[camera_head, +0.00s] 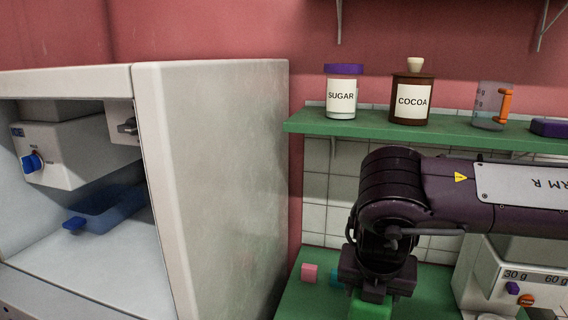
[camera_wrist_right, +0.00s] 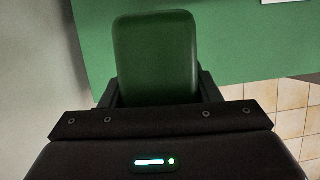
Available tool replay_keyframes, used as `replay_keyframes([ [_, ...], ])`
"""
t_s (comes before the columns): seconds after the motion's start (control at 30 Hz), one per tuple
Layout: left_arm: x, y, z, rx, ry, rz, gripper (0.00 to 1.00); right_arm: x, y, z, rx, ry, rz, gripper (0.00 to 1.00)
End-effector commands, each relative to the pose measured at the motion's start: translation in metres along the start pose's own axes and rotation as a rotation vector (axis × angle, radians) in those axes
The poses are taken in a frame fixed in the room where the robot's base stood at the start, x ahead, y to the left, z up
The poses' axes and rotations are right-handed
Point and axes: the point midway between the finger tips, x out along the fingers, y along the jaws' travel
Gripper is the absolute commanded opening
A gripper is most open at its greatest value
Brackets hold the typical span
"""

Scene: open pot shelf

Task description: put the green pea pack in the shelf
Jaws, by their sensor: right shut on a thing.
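The green pea pack (camera_wrist_right: 155,58) is between the fingers of my right gripper (camera_wrist_right: 158,92), which is shut on it. In the head view the right gripper (camera_head: 375,288) points down over the green counter, with part of the pack (camera_head: 370,307) showing below it at the bottom edge. The gripper hides the rest of the pack there. The green wall shelf (camera_head: 300,126) is above and behind the gripper. My left gripper is in neither view.
On the shelf stand a sugar jar (camera_head: 341,98), a cocoa jar (camera_head: 411,101), a measuring cup (camera_head: 487,108) and a purple item (camera_head: 549,129). A pink cube (camera_head: 309,272) and a teal cube (camera_head: 334,276) are on the counter (camera_head: 296,300). A pale cabinet (camera_head: 215,170) stands left.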

Motion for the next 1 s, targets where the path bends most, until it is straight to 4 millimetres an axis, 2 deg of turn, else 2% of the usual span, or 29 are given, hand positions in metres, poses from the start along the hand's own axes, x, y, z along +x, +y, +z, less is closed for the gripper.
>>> replay_keyframes([
  [0.27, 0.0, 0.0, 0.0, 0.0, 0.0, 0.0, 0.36, 0.015, -0.008, -0.016, 0.529, -0.006, -0.224, 0.2],
  [0.8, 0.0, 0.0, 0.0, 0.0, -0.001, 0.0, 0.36, 0.052, -0.041, -0.058, 1.879, 0.01, -0.785, 0.2],
  [1.0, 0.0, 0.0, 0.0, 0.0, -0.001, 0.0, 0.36, 0.061, -0.053, -0.071, 2.287, 0.016, -0.957, 0.2],
])
